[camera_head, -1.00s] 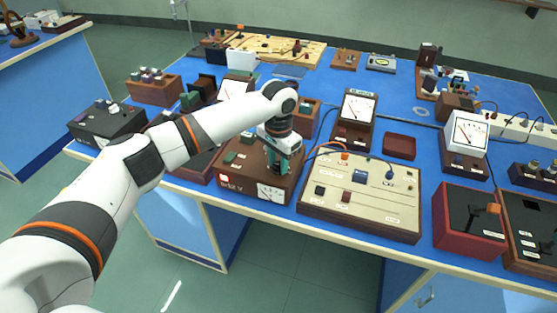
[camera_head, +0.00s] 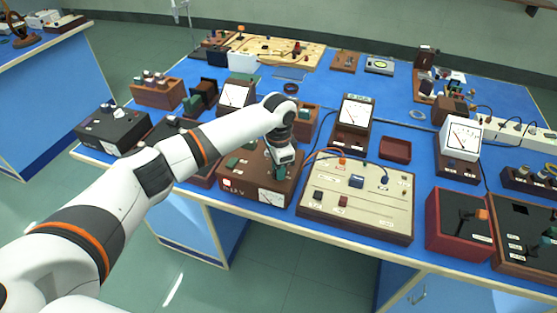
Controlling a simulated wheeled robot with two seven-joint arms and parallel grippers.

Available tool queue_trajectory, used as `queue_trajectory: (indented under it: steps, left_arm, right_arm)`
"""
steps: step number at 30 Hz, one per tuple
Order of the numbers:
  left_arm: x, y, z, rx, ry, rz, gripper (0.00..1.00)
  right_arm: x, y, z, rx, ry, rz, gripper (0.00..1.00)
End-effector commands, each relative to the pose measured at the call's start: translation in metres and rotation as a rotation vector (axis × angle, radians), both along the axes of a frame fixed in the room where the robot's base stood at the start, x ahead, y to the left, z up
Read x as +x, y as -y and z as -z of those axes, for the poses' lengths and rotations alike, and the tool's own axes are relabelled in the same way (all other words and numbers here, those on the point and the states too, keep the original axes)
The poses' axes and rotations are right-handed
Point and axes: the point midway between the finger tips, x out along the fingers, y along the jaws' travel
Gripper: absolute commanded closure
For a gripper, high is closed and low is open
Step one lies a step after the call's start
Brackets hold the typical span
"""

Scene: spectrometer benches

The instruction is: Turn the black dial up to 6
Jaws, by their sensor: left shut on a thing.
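A brown box (camera_head: 250,188), a supply with a white meter (camera_head: 271,198), a red switch and a "V" label on its front, stands near the bench's front edge. My left gripper (camera_head: 280,172) points down onto the top of this box and is shut on the black dial there. The dial is mostly hidden by the fingers, so I cannot read its setting. My right gripper is not in view.
A cream circuit board (camera_head: 375,215) with wires stands just right of the supply. A meter (camera_head: 355,115) stands behind. A dark red box (camera_head: 455,232) is further right, and a black box (camera_head: 115,130) at the left.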

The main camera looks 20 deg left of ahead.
Motion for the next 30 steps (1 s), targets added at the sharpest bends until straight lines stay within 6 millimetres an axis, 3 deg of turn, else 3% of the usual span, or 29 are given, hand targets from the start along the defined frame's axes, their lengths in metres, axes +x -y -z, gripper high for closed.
queue_trajectory:
  steps: [12, 30]
  left_arm:
    - [0.001, 0.000, -0.003, -0.002, 0.001, 0.394, 0.94]
    - [0.001, 0.001, -0.002, -0.002, 0.004, 0.964, 0.94]
  right_arm:
    - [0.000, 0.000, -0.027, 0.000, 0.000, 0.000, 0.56]
    - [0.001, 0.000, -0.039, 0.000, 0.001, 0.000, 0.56]
